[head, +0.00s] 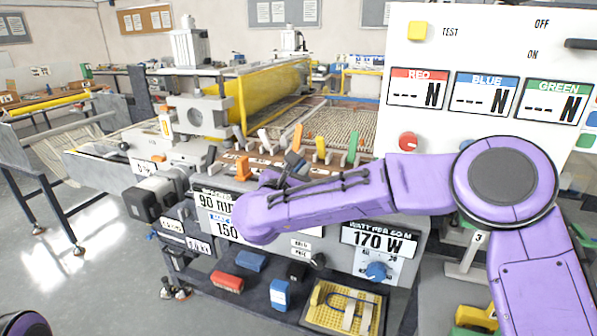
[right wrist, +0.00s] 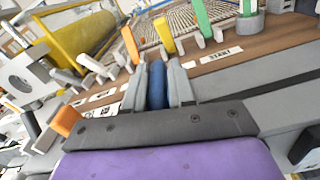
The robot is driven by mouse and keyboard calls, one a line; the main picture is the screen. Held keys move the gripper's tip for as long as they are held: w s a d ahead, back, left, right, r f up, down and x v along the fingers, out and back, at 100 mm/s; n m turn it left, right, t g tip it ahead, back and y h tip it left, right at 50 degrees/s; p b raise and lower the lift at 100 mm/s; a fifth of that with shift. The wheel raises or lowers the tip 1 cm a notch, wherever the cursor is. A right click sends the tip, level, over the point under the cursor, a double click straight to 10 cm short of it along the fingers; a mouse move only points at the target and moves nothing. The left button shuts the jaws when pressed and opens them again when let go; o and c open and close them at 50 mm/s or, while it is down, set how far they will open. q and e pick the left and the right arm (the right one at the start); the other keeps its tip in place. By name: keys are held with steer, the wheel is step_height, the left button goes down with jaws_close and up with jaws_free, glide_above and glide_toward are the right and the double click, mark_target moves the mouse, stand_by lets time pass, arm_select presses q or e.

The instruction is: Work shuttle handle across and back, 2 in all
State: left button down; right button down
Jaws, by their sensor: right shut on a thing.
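My right gripper (head: 294,163) reaches over the front of the machine to its brown rail (head: 272,172). In the right wrist view its grey fingers (right wrist: 158,85) are shut on a rounded dark blue handle (right wrist: 157,88), which stands up between them. I take this for the shuttle handle; no label on it shows. Its lower part is hidden by the gripper, and in the head view the hand covers most of it. My left gripper is out of view; only a bit of purple arm shows at the lower left.
Orange (head: 298,137), yellow (head: 320,148) and green (head: 353,147) levers stand behind the rail, close to my right gripper. An orange block (head: 243,168) sits to its left. A yellow roller (head: 270,92) lies behind. A white panel (head: 480,70) with RED, BLUE and GREEN displays stands at the right.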

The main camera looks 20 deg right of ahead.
steer(key=shift+a+r, duration=0.1)
steer(key=shift+r, duration=0.15)
steer(key=c, duration=1.1)
jaws_free()
steer(key=shift+w, duration=0.1)
steer(key=shift+o, duration=0.2)
steer(key=shift+w+a+f, duration=0.15)
steer(key=shift+w+a, duration=0.05)
steer(key=shift+a, duration=0.1)
steer(key=shift+s+d, duration=0.15)
steer(key=shift+d, duration=0.1)
steer(key=shift+s+a+f, duration=0.1)
steer(key=shift+s+a, duration=0.05)
steer(key=b+v, duration=0.3)
steer(key=v, duration=0.7)
